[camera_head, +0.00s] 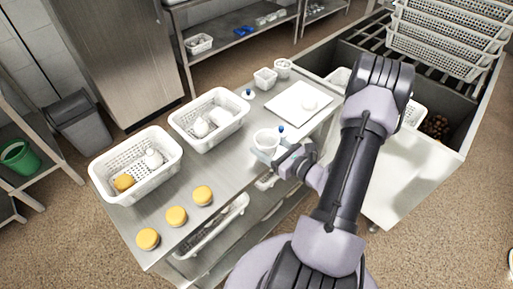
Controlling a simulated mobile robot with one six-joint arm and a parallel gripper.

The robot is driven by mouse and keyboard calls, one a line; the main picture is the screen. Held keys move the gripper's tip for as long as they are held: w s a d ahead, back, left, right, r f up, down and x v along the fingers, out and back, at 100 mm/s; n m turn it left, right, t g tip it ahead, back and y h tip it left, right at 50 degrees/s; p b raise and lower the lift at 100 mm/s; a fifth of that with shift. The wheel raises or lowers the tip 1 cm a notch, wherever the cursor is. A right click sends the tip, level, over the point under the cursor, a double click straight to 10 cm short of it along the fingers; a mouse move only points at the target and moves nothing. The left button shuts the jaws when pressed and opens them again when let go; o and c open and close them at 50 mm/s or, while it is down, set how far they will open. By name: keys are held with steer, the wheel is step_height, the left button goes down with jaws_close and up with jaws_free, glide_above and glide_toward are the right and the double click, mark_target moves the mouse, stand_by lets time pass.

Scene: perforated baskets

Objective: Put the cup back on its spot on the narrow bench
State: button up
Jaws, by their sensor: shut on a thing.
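A white cup (266,139) is in my gripper (268,152), over the right edge side of the steel bench (222,178). My gripper is shut on the cup, reaching in from the right. The fingers hide part of the cup's lower side, and I cannot tell whether it touches the bench top. A small white bottle with a blue cap (281,131) stands just right of the cup. I cannot make out a marked spot for the cup.
Two white perforated baskets (178,150) (240,125) with items stand on the bench's left side. Several yellow-topped round pieces (176,217) line the near edge. A white board (286,108) and small white containers (265,79) are at the far end. Bare steel lies between.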

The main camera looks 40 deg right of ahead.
mark_target(262, 139)
steer(key=w, duration=0.3)
steer(key=shift+w+d+f, duration=0.2)
steer(key=shift+w+d, duration=0.2)
steer(key=shift+w+f+b, duration=0.15)
steer(key=shift+f+b, duration=1.15)
steer(key=shift+f, duration=0.65)
steer(key=o, duration=1.3)
steer(key=shift+r, duration=0.1)
